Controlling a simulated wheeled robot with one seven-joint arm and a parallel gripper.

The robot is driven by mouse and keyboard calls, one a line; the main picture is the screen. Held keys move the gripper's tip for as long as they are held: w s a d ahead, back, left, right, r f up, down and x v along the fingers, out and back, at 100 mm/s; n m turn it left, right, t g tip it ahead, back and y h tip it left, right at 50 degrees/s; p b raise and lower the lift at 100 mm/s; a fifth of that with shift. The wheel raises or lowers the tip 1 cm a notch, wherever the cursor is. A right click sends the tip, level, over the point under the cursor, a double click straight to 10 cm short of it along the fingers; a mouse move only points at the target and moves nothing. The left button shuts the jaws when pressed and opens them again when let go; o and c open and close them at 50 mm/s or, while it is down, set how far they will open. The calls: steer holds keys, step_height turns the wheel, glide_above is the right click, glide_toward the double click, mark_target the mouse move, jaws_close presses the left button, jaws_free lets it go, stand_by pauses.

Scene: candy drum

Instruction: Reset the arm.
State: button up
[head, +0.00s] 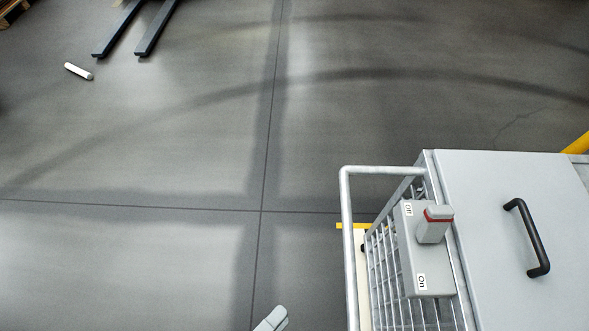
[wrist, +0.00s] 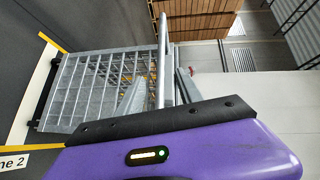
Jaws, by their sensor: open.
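My gripper (head: 272,319) shows only as pale grey finger ends at the bottom edge of the head view, left of the caged machine. The wire cage (wrist: 85,85) lies behind the fingers in that view. Most of my arm is out of the head view.
A machine with a grey lid (head: 500,220) and black handle (head: 527,238) stands at right. Its switch box (head: 425,265) has a red-banded lever (head: 435,225) nearer the Off label. A tubular rail (head: 345,240) borders the cage. Open floor (head: 150,250) lies left.

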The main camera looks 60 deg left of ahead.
steer(key=w+d+r+n+h, duration=0.1)
steer(key=d+r+n, duration=0.2)
steer(key=d, duration=0.6)
steer(key=w+d+r+n+g+h, duration=0.1)
steer(key=d+r+n, duration=0.2)
steer(key=d+n, duration=0.3)
steer(key=w+d+r+n+h, duration=0.1)
steer(key=d+r+n, duration=0.2)
steer(key=d, duration=1)
steer(key=shift+r+n+h, duration=0.2)
steer(key=shift+n+h, duration=0.2)
steer(key=shift+n, duration=0.5)
